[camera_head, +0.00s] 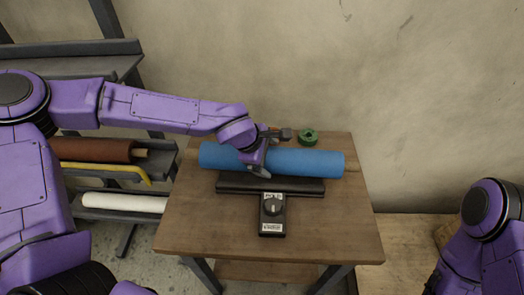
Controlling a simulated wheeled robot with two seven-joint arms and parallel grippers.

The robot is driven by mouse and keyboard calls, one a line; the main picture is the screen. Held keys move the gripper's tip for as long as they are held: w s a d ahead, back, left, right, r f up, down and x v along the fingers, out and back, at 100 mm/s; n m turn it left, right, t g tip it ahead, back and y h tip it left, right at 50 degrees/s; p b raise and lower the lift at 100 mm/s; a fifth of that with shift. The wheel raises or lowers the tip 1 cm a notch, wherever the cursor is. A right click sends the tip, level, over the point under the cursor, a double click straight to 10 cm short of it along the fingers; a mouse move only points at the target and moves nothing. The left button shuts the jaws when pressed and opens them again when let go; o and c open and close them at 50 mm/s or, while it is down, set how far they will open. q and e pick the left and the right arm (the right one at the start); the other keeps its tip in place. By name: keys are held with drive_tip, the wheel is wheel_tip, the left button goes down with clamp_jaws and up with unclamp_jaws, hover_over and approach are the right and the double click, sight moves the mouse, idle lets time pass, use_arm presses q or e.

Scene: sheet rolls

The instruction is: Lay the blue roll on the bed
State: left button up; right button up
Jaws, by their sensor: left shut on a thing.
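The blue roll (305,162) lies sideways across the back of the wooden table, with a pale core end showing at its right. My left gripper (262,160) reaches over it from the left and is shut on the roll around its middle, hiding part of it. Just in front of the roll is a black bar-shaped device (300,187) with a knob box (272,212), perhaps the bed. I cannot tell whether the roll touches the table or hangs just above it. My right arm shows at the lower right, but its gripper is out of view.
A green tape ring (308,137) sits behind the roll on the table (340,225). A rack on the left holds a brown roll (95,150), a yellow bar (125,169) and a white roll (120,203).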

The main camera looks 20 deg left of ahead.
use_arm(q)
drive_tip(key=shift+f, duration=0.95)
drive_tip(key=o, duration=1.7)
drive_tip(key=shift+s+a+f, duration=0.1)
drive_tip(key=shift+s+f, duration=0.05)
drive_tip(key=shift+f, duration=0.15)
drive_tip(key=shift+o, duration=0.2)
drive_tip(key=shift+r, duration=0.3)
drive_tip(key=v, duration=1.1)
drive_tip(key=shift+s+r+p, duration=0.15)
drive_tip(key=shift+r+p, duration=0.1)
drive_tip(key=shift+p, duration=0.15)
drive_tip(key=shift+a, duration=0.1)
